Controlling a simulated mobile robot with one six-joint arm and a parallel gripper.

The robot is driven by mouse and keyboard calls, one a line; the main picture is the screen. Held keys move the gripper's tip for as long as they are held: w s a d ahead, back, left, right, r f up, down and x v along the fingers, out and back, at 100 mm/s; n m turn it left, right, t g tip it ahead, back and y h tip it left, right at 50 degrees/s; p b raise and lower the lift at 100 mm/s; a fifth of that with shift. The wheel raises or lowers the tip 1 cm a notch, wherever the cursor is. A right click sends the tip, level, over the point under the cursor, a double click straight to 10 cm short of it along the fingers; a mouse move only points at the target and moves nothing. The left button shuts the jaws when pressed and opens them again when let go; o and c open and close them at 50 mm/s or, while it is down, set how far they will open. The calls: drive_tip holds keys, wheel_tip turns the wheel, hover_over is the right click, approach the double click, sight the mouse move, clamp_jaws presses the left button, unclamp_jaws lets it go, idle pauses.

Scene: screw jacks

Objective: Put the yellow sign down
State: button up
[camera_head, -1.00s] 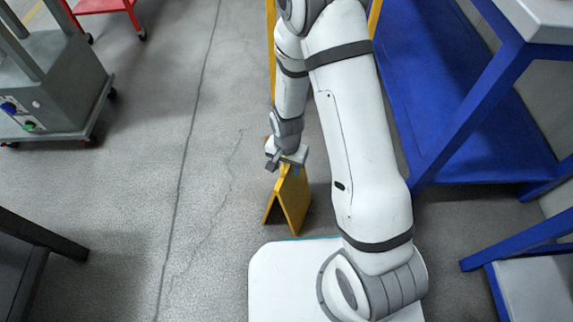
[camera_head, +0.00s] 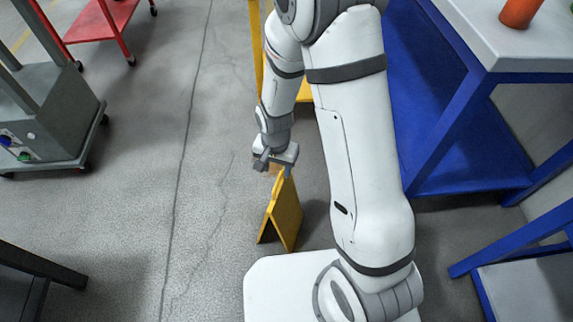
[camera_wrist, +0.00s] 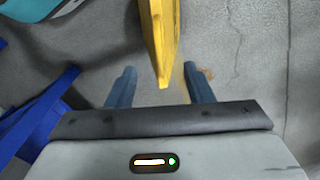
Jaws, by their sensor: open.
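The yellow sign (camera_head: 285,214) is a folded A-frame board standing upright on the grey floor, just in front of my white base. My gripper (camera_head: 274,166) is just above its top edge, with the jaws apart. In the wrist view the sign (camera_wrist: 160,32) shows as a narrow yellow wedge, its near end reaching toward the gap between my two blue-grey fingers (camera_wrist: 161,84). There is floor visible on both sides between sign and fingers, and neither finger appears to touch it.
A blue shelf frame (camera_head: 470,160) with a grey top stands close on the right, bearing an orange object (camera_head: 519,12). A grey wheeled machine (camera_head: 45,125) and a red cart (camera_head: 97,22) are on the left. A dark table (camera_head: 40,263) is lower left. Floor left of the sign is clear.

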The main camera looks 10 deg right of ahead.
drive_tip(key=s+d+r+n, duration=0.1)
drive_tip(key=s+d+r, duration=0.3)
drive_tip(key=r, duration=0.3)
drive_tip(key=s+d+r+n, duration=0.2)
drive_tip(key=s+d+r, duration=0.2)
drive_tip(key=r, duration=0.4)
drive_tip(key=s+d+r+n+t, duration=0.1)
drive_tip(key=s+d+r, duration=0.2)
drive_tip(key=r, duration=0.4)
drive_tip(key=shift+s+d+r+n, duration=0.3)
drive_tip(key=shift+s+d+n, duration=0.1)
drive_tip(key=shift+d, duration=0.2)
wheel_tip(320, 180, up, 52)
drive_tip(key=s+t+p, duration=0.1)
drive_tip(key=t+p, duration=0.2)
drive_tip(key=p, duration=4.3)
drive_tip(key=shift+s+r, duration=0.15)
drive_tip(key=shift+s, duration=0.05)
